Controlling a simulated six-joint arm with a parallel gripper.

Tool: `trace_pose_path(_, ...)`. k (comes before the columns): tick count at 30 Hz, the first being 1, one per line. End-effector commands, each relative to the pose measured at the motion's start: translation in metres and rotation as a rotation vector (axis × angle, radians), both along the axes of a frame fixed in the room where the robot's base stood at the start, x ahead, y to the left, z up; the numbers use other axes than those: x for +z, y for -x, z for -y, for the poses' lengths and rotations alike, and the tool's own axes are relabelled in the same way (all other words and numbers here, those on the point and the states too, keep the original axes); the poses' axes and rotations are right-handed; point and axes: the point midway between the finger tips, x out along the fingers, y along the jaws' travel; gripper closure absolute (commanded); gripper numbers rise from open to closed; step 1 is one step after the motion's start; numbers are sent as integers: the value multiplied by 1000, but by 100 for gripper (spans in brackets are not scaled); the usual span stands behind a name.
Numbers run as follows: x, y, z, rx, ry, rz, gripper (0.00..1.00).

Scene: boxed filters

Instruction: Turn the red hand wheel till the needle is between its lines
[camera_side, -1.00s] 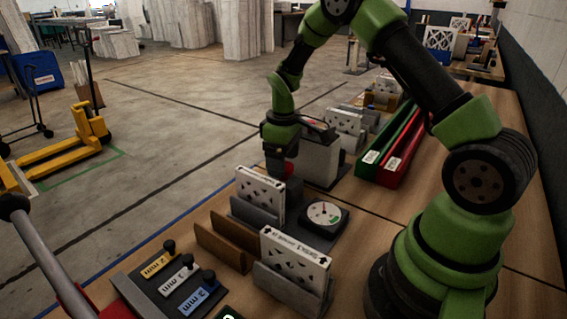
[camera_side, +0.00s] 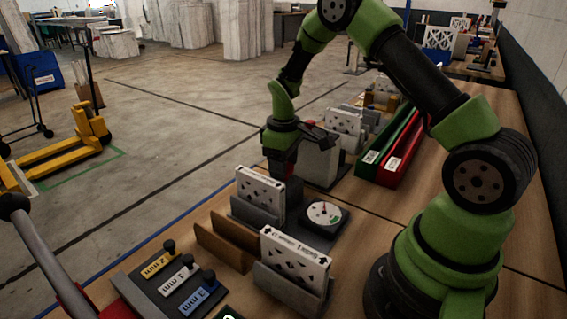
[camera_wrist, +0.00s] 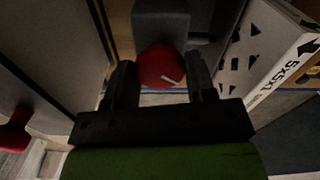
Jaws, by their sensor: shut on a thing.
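The red hand wheel (camera_wrist: 158,66), with a pale mark on its face, sits between the two fingers of my gripper (camera_wrist: 163,85) in the wrist view. The fingers are shut on it from both sides. In the side view my gripper (camera_side: 287,160) is low behind the boxed filter, and the wheel is mostly hidden there. The round white dial (camera_side: 325,213) lies on a dark base to the right of that filter. Its needle points roughly up in the picture; a green patch shows at the dial's lower right. The needle's exact place against the lines is too small to tell.
A boxed filter (camera_side: 260,188) stands close in front of my gripper, another (camera_side: 295,258) nearer the camera. A grey box (camera_side: 325,160) stands just right of my gripper. Green (camera_side: 385,135) and red (camera_side: 405,152) trays lie behind. Labelled blocks (camera_side: 180,283) lie at the front.

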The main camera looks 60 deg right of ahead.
Motion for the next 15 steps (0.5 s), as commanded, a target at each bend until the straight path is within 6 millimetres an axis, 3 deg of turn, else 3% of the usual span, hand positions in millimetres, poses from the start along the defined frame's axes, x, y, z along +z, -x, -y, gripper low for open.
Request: trace_pose_path(15, 0, 1, 0, -387, -1, -4, 73)
